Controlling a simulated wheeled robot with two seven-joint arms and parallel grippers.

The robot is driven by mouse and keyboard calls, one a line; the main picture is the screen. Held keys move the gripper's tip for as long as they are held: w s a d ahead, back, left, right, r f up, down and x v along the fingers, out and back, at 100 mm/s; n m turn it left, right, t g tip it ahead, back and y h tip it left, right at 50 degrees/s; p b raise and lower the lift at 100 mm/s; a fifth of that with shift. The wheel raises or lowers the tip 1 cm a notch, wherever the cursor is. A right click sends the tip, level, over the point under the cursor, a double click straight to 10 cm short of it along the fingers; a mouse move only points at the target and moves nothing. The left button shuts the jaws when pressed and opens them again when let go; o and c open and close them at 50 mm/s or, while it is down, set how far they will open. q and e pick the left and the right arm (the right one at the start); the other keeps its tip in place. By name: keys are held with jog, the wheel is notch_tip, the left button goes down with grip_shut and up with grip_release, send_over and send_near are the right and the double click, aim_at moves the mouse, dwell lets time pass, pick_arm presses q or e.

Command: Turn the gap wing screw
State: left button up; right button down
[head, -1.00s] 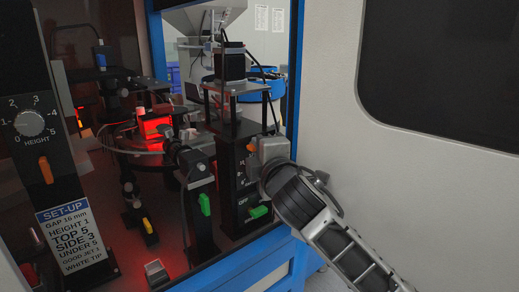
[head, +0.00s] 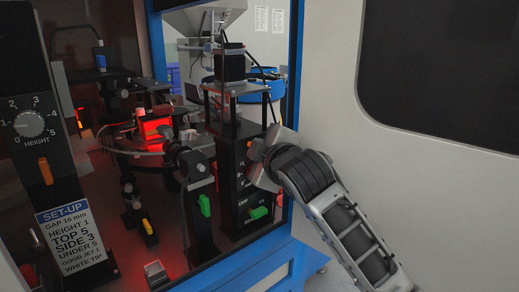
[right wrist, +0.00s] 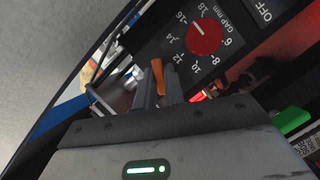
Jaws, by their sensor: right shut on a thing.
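The orange wing screw (right wrist: 158,76) shows between the fingers of my right gripper (right wrist: 160,88) in the right wrist view. The gripper is shut on it, beside the red gap dial (right wrist: 204,38). The dial's white pointer lies near 16. In the head view my right gripper (head: 258,165) is at the black post (head: 229,190) and tilted; its body hides the dial. My left gripper is not in view.
A set-up card (head: 70,235) reads gap 16 mm. A height dial (head: 29,124) is on a panel at left. Green levers (head: 204,205) stand near the post. The blue cabinet frame (head: 289,90) runs close to my arm.

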jog(key=shift+m, duration=0.4)
jog(key=c, duration=1.5)
grip_release()
jog(key=b+v, duration=0.2)
jog(key=v, duration=1.4)
jog(key=shift+d+r, duration=0.15)
jog(key=shift+r, duration=0.15)
jog(key=shift+w, duration=0.15)
